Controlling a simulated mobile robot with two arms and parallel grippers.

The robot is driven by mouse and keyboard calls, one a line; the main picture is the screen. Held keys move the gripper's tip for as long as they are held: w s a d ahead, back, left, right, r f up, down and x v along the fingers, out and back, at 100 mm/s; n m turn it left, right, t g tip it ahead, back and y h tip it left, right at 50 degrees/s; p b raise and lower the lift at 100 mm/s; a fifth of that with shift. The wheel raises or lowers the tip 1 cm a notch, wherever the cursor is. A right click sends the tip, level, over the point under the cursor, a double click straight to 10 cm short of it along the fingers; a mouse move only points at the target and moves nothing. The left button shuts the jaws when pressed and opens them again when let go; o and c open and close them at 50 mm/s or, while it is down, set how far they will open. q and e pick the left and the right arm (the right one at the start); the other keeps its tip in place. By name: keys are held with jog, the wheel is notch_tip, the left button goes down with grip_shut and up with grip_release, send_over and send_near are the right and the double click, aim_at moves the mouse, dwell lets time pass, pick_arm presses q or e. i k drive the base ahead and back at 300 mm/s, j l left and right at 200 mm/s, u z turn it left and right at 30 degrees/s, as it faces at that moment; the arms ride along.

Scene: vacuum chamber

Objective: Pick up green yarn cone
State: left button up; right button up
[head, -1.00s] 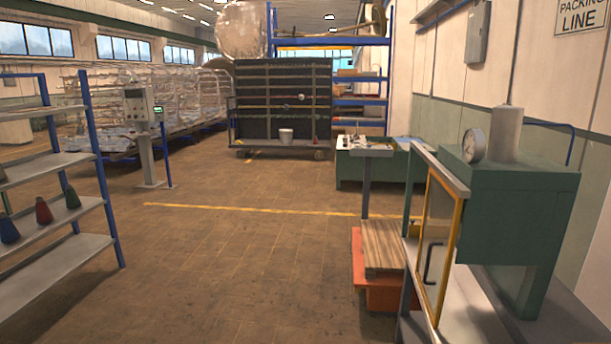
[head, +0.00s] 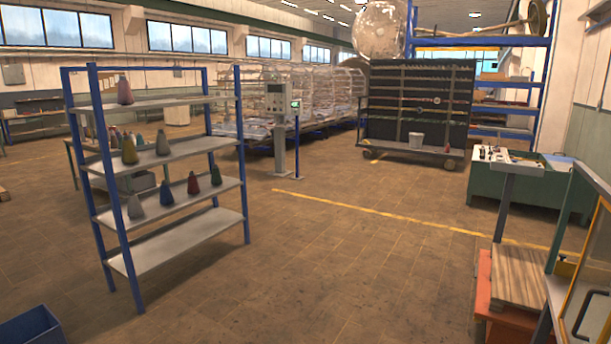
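A dark green yarn cone (head: 215,175) stands upright in the head view, at the right end of a row of cones on a middle board of the blue-and-grey shelf rack (head: 178,243). A red cone (head: 193,184) stands just left of it, then a blue cone (head: 166,196) and a grey cone (head: 136,207). An olive-yellow cone (head: 130,151) and a grey cone (head: 162,143) are on the board above. A dark red cone (head: 124,90) is on the top board. Neither of my grippers is in view.
A blue bin (head: 32,328) is on the floor at lower left. A control post (head: 279,135) stands behind the rack. A tool cart (head: 415,110) is at the back. A green bench (head: 530,185) and orange stand (head: 500,312) are at right. The middle floor is open.

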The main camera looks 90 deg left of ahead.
aim_at(216, 178)
jog(key=u, duration=2.55)
